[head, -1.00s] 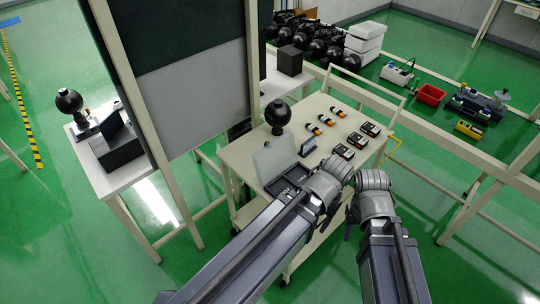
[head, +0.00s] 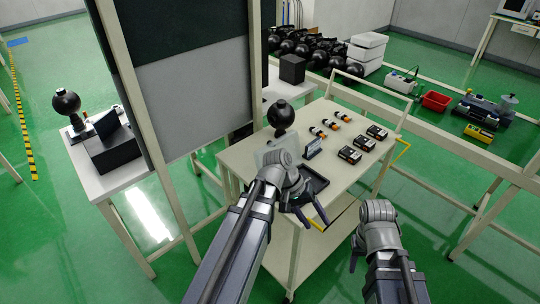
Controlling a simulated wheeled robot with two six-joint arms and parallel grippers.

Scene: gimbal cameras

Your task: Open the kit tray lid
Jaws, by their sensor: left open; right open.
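The kit tray (head: 317,184) is a dark, shallow tray at the near side of the cream cart top. Its pale, see-through lid (head: 267,152) stands tilted up at the tray's left side, partly hidden by my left wrist. My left gripper (head: 308,214) is open and empty in front of the tray's near edge; I cannot tell whether it touches it. My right gripper (head: 355,248) is open and empty, low to the right of the cart and apart from the tray.
A black sphere on a stand (head: 281,117) is on the cart behind the lid. A small blue-grey block (head: 313,148) stands beside the tray. Several orange-black parts (head: 330,124) and black boxes (head: 350,154) lie farther right. A tall panel frame (head: 185,90) rises left of the cart.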

